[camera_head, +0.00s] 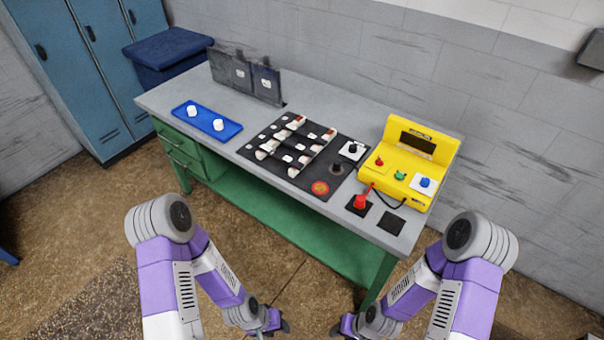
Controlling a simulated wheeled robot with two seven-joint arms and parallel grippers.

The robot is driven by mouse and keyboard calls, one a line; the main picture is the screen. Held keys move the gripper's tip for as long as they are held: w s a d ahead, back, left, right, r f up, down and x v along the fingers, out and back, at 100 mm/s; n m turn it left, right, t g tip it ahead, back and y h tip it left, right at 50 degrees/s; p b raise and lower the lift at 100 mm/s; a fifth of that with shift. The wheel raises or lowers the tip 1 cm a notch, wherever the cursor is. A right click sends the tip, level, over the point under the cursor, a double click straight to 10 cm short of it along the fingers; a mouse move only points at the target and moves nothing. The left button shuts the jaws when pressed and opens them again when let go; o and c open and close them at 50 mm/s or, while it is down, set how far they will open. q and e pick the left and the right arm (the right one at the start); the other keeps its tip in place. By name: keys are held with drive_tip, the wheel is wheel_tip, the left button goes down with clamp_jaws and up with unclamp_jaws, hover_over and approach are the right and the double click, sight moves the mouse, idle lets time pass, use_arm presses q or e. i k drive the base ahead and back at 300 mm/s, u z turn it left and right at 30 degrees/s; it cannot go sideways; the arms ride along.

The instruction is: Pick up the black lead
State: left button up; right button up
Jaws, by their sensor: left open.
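A yellow meter (408,162) with a dark display stands at the right end of the grey bench. A black cord (392,206) loops from its front onto the bench near an empty black square pad (391,222). A small black knob-like piece (337,168) stands on the dark mat left of the meter; I cannot tell whether it is the black lead's end. A red lead (361,202) stands on another black pad. My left gripper (272,326) is open, low in front of the bench, away from the leads. My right gripper (347,326) is beside it, partly cut off, its jaws unclear.
The grey bench (165,98) holds a blue tray (229,132) with two white pieces, a dark mat (262,133) with several fuse-like parts, and upright dark panels (245,76). Blue lockers (85,70) and a blue bin (165,52) stand left. The floor ahead is clear.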

sight(337, 167)
drive_tip(key=u, duration=4.25)
drive_tip(key=i, duration=0.1)
drive_tip(key=z, duration=3.05)
drive_tip(key=i, duration=0.8)
drive_tip(key=z, duration=0.4)
